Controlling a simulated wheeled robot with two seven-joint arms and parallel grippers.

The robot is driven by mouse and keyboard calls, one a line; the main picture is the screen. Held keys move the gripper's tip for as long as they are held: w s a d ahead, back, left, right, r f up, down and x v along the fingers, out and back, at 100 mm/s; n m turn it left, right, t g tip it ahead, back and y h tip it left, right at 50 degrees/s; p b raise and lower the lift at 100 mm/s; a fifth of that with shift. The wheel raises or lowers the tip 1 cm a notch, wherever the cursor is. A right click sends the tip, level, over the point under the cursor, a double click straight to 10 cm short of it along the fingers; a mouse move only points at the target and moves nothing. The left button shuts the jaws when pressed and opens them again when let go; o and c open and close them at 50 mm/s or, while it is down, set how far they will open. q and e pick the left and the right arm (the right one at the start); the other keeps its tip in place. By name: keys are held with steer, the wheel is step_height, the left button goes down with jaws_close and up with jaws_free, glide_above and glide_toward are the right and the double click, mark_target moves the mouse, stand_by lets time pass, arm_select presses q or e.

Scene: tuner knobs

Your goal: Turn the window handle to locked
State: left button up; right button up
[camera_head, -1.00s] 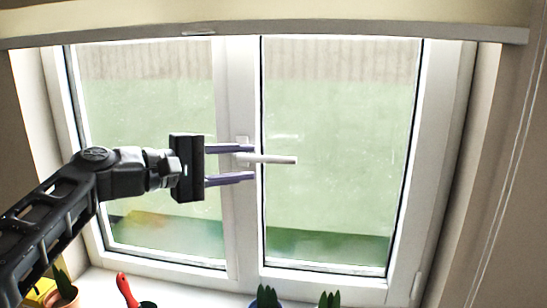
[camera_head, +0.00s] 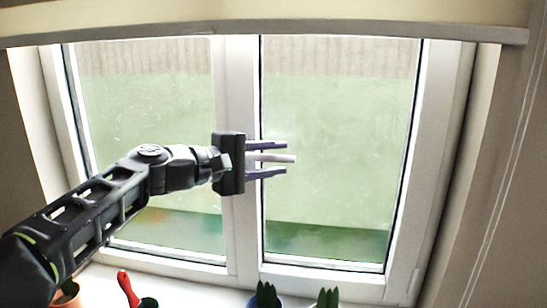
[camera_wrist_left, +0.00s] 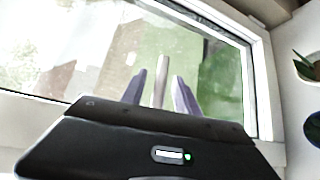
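The window handle (camera_head: 279,158) is a pale bar lying sideways, pointing right from the middle window post, in the head view. Its base is hidden behind my left gripper. My left gripper (camera_head: 286,158) is open, with one finger above the handle and one below it, and a gap shows on both sides. In the left wrist view the handle (camera_wrist_left: 161,80) stands between the two purple-grey fingers, with space on each side. My right gripper is not in view.
The window frame (camera_head: 243,240) surrounds two glass panes. Along the sill stand potted plants (camera_head: 267,294) and a red-handled tool (camera_head: 124,284). A blind rail (camera_head: 380,32) crosses above. The space around the handle is clear.

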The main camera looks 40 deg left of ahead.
arm_select(q)
steer(key=shift+c, duration=0.4)
jaws_close()
stand_by(0.9)
